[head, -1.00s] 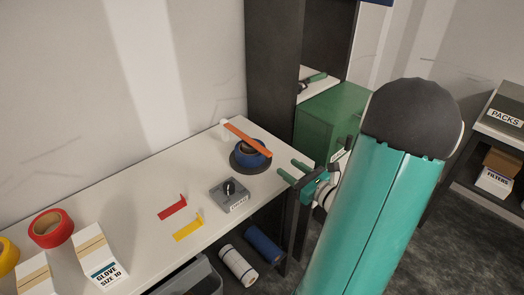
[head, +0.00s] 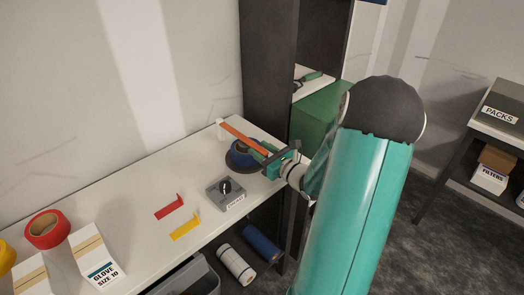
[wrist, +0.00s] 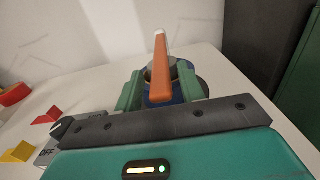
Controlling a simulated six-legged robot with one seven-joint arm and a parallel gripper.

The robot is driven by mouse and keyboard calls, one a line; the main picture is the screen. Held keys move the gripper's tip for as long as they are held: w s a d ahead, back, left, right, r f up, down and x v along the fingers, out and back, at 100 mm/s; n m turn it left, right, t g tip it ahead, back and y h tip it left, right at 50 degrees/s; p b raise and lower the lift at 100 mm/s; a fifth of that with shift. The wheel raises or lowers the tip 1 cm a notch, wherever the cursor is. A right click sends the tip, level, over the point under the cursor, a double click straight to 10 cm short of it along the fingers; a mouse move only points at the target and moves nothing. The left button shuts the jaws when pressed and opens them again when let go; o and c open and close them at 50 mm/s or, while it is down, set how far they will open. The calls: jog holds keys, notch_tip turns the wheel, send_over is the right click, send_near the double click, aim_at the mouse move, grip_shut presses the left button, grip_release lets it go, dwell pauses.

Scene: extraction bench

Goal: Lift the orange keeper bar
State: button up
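The orange keeper bar (head: 243,138) lies across the top of a blue round part (head: 240,158) on a dark round base, near the bench's far right end. Its far end meets a small white post (head: 220,123). My gripper (head: 264,152) is at the bar's near end, with its green fingers spread. In the wrist view the bar (wrist: 160,70) runs away between the two fingers (wrist: 160,92), which stand to either side of it without a clear grip. The bar's near end looks low between the fingers; contact cannot be told.
A grey switch box (head: 226,193) stands just in front of the blue part. Red (head: 169,207) and yellow (head: 185,228) angled pieces lie on the white bench (head: 140,190). Tape rolls and glove boxes are at the left. A dark cabinet (head: 270,70) and green box (head: 318,120) are behind.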

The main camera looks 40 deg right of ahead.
grip_shut()
jog(key=shift+r, duration=0.15)
